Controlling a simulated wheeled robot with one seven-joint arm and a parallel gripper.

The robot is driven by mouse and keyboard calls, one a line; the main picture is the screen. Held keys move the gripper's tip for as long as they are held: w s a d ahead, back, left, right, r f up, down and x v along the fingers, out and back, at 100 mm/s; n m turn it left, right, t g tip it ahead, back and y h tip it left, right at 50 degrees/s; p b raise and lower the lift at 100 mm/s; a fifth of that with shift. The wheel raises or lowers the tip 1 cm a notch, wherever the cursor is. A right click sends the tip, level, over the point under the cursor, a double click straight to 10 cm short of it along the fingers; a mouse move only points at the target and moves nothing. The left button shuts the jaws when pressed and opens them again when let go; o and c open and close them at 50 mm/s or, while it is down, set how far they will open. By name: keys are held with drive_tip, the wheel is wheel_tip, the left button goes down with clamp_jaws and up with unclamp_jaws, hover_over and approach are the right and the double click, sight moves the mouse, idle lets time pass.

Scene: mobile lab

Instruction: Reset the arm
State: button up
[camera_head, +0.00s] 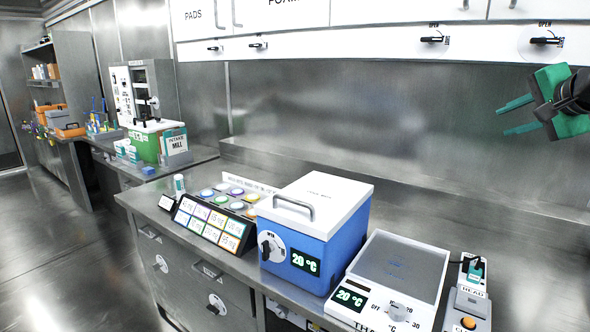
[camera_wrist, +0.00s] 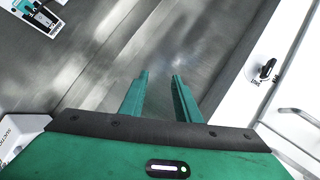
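My gripper (camera_head: 517,117) is at the upper right of the head view, raised above the counter, with its green fingers pointing left. The two fingers are apart and nothing shows between them. In the wrist view, my gripper (camera_wrist: 160,85) also shows open, with the bare steel wall beyond its fingertips. The rest of my arm is mostly outside the head view.
Below stand a blue box with a white lid (camera_head: 316,204), a white plate device (camera_head: 392,282) and a small reader (camera_head: 468,300). A rack of coloured lids (camera_head: 216,222) is left of them. White cupboards (camera_head: 385,42) run overhead. The counter's back right is clear.

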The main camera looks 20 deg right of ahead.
drive_tip(key=s+a+f+n+g+y, duration=0.2)
drive_tip(key=s+a+f+n+g, duration=0.25)
drive_tip(key=a+f, duration=0.65)
drive_tip(key=s+a+f+n+g+y, duration=0.2)
drive_tip(key=s+a+f+n+g, duration=0.45)
drive_tip(key=f, duration=0.85)
drive_tip(key=s+a+f+n+g+y, duration=0.1)
drive_tip(key=s+a+f, duration=0.5)
drive_tip(key=shift+a, duration=0.35)
